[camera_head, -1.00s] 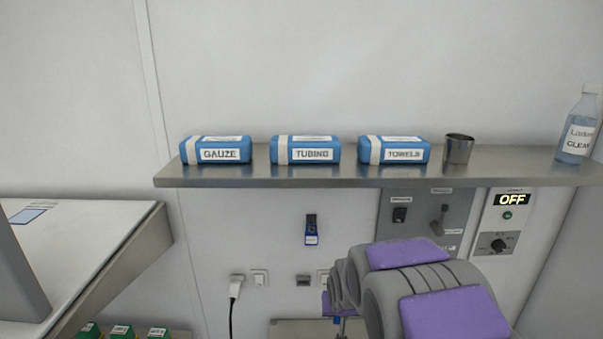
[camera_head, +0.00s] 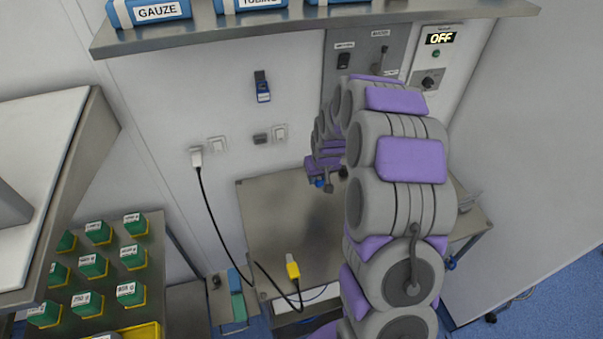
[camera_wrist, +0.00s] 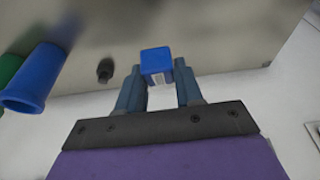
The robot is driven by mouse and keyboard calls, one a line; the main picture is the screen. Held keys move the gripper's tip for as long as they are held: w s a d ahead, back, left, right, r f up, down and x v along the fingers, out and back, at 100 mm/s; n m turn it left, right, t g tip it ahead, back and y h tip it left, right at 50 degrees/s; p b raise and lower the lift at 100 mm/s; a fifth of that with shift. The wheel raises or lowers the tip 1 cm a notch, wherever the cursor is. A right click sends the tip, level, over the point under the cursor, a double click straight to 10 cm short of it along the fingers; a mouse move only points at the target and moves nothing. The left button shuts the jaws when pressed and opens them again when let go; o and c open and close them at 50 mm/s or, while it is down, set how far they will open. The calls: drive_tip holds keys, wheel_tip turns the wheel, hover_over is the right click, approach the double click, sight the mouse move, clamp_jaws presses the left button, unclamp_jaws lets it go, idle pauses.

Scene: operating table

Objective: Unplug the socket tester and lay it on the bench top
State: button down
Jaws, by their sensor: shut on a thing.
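In the wrist view a small blue block with a pale label, which looks like the socket tester (camera_wrist: 157,62), sits between the fingers of my gripper (camera_wrist: 160,82). The gripper is shut on it. In the head view my gripper (camera_head: 319,182) is in front of the wall, over the back part of the steel bench top (camera_head: 285,225), with a small bit of blue at its tip. I cannot tell how high it is above the bench. Wall sockets (camera_head: 217,144) are to its left, and one more socket (camera_head: 280,131) is closer. My arm hides the right part of the bench.
A white plug (camera_head: 196,156) is in a left socket, its black cable running to a yellow connector (camera_head: 292,268) at the bench's front. A blue device (camera_head: 262,86) hangs on the wall. A steel shelf (camera_head: 300,22) is above. The bench's left part is clear.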

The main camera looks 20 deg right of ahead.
drive_tip(key=f, duration=0.1)
drive_tip(key=d+f, duration=0.1)
drive_tip(key=f, duration=0.1)
drive_tip(key=f+b, duration=0.1)
drive_tip(key=shift+s+d+f, duration=0.1)
drive_tip(key=shift+d+f, duration=0.15)
drive_tip(key=shift+d, duration=0.1)
drive_tip(key=shift+a+f, duration=0.1)
drive_tip(key=shift+f, duration=0.25)
drive_tip(key=shift+f+b, duration=0.35)
drive_tip(key=shift+f, duration=0.05)
drive_tip(key=shift+d+f+b, duration=0.3)
drive_tip(key=shift+d+f, duration=0.7)
drive_tip(key=shift+f, duration=0.15)
drive_tip(key=shift+a, duration=0.65)
drive_tip(key=c, duration=1)
unclamp_jaws()
drive_tip(key=shift+a, duration=0.2)
drive_tip(key=shift+c, duration=0.2)
drive_tip(key=o, duration=0.3)
drive_tip(key=shift+d, duration=0.4)
drive_tip(key=shift+o, duration=0.4)
drive_tip(key=shift+d, duration=0.3)
drive_tip(key=shift+a+r, duration=0.3)
drive_tip(key=shift+r, duration=0.1)
drive_tip(key=p+v, duration=0.2)
drive_tip(key=v, duration=1.4)
drive_tip(key=shift+d+r+p, duration=0.2)
drive_tip(key=shift+d+p, duration=0.15)
drive_tip(key=shift+d, duration=0.1)
